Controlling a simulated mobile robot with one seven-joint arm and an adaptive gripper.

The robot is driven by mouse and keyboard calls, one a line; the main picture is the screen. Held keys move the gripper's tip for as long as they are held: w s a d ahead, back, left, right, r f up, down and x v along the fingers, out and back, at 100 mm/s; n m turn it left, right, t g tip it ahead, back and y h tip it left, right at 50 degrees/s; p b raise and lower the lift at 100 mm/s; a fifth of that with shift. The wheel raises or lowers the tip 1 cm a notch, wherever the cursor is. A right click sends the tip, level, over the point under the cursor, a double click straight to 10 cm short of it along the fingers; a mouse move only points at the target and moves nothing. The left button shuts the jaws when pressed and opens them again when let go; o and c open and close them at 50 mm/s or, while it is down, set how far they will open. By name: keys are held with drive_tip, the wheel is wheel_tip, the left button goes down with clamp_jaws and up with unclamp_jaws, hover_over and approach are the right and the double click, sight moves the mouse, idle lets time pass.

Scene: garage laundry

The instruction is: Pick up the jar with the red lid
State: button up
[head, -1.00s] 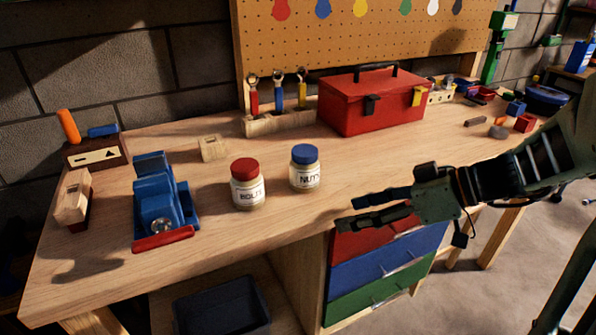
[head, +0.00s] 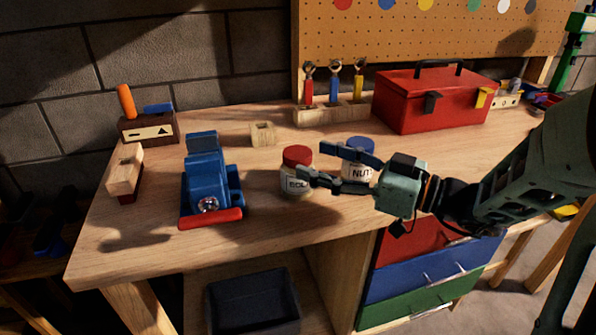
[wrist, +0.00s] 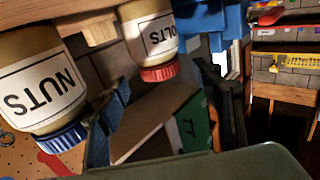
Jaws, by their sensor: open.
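The jar with the red lid (head: 296,156), labelled BOLTS, stands upright on the workbench. In the wrist view it (wrist: 147,35) appears upside down, near the top middle. The blue-lidded NUTS jar (head: 359,146) stands to its right; it fills the left side of the wrist view (wrist: 38,75). My gripper (head: 310,158) is open and empty, reaching in from the right. Its upper finger crosses in front of the NUTS jar. Its lower fingertip overlaps the right edge of the BOLTS jar's label in the picture; I cannot tell whether it touches.
A blue vise (head: 207,180) stands left of the jars. A small wooden block (head: 262,134), a tool rack (head: 335,116) and a red toolbox (head: 432,101) are behind. The bench's front edge (head: 290,235) is close, with coloured drawers (head: 415,265) below.

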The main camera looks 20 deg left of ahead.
drive_tip(key=x, duration=0.5)
drive_tip(key=c, duration=1.4)
drive_tip(key=shift+c, duration=0.6)
drive_tip(key=shift+r, duration=0.1)
